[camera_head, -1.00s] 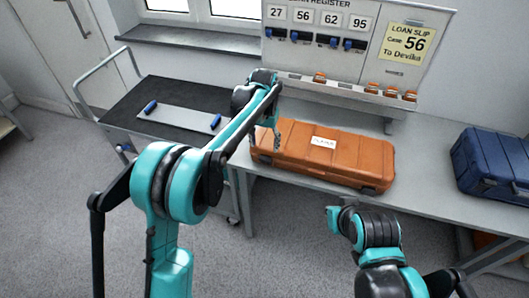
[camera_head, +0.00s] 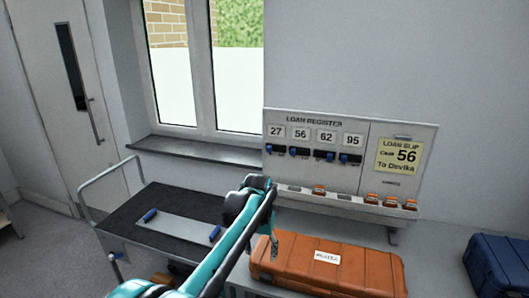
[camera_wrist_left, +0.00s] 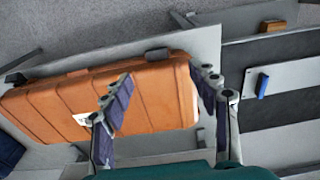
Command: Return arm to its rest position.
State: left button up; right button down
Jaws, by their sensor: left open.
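My left arm (camera_head: 232,240) comes in from the lower left in the head view, and its gripper (camera_head: 274,242) hangs by the left end of the orange case (camera_head: 328,264). In the left wrist view, my left gripper (camera_wrist_left: 160,95) has its two fingers spread wide with nothing between them. The orange case (camera_wrist_left: 160,98) lies beyond the fingers. I cannot tell from these views how far the fingertips are from the case. My right gripper shows in neither current view.
A cart with a dark top (camera_head: 125,222) and a blue-handled plate (camera_head: 180,229) stands left of the case. A blue case (camera_head: 497,265) lies at the right on the bench (camera_head: 432,255). The loan register board (camera_head: 320,160) stands behind the orange case.

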pick_arm(q)
jog(key=s+a+r+n+t, duration=0.1)
jog(key=s+a+r+t, duration=0.1)
jog(key=s+a+r, duration=0.45)
jog(key=s+a+f+n+t, duration=0.1)
jog(key=s+a+f, duration=0.1)
jog(key=s, duration=0.5)
jog(key=s+a+f+t, duration=0.2)
jog(key=s+a, duration=0.2)
jog(key=s, duration=0.3)
jog(key=s+a+f+n+t, duration=0.1)
jog(key=s+a+f, duration=0.2)
jog(key=s, duration=0.4)
jog(key=shift+s+a+n, duration=0.15)
jog(key=shift+a+n, duration=0.15)
jog(key=shift+a, duration=0.3)
